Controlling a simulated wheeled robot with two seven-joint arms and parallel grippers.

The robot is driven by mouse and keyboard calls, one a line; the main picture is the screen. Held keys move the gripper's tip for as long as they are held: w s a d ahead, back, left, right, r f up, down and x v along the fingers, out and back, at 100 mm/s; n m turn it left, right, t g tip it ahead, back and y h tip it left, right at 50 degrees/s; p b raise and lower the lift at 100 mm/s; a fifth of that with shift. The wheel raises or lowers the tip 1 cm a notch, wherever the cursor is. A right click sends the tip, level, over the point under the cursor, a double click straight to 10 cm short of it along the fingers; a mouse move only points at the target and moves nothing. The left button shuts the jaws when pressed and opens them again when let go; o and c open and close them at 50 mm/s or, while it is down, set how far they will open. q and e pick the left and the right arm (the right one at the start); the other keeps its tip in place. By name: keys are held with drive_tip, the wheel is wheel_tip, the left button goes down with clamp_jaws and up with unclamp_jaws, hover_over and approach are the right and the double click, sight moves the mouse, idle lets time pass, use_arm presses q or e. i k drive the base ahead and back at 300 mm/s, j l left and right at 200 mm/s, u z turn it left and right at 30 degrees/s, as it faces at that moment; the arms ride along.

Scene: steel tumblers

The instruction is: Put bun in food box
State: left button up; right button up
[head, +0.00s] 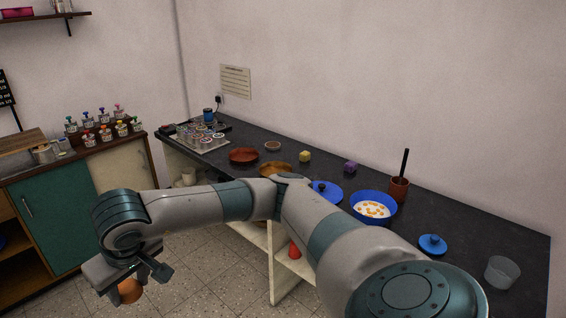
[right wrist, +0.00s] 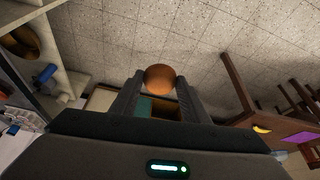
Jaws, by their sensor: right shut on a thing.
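The bun (right wrist: 160,79) is round and orange-brown. It sits between the fingertips of my right gripper (right wrist: 158,88), which is shut on it. In the head view the bun (head: 130,290) shows below the right gripper (head: 132,276) at the lower left, held in the air over the tiled floor and partly hidden by the gripper. I cannot make out a food box for certain in either view. My left gripper is not in view.
A dark counter (head: 460,219) along the wall carries a blue bowl (head: 373,206), a blue lid (head: 432,243), a brown dish (head: 243,155) and a clear cup (head: 502,272). A green-doored cabinet (head: 50,225) stands left with several small jars. My right arm hides part of the counter.

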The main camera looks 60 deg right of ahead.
sight(493, 278)
drive_tip(key=z, duration=0.85)
drive_tip(key=j+z, duration=0.1)
drive_tip(key=z, duration=0.8)
drive_tip(key=k+z, duration=0.1)
drive_tip(key=z, duration=1.2)
drive_tip(key=i+z, duration=0.25)
drive_tip(key=i, duration=0.15)
drive_tip(key=k, duration=0.45)
drive_tip(key=i+j, duration=0.45)
drive_tip(key=j, duration=0.25)
drive_tip(key=i+j+z, duration=0.1)
drive_tip(key=i+j, duration=0.15)
drive_tip(key=j, duration=0.15)
drive_tip(key=i+j, duration=0.2)
drive_tip(key=j, duration=0.15)
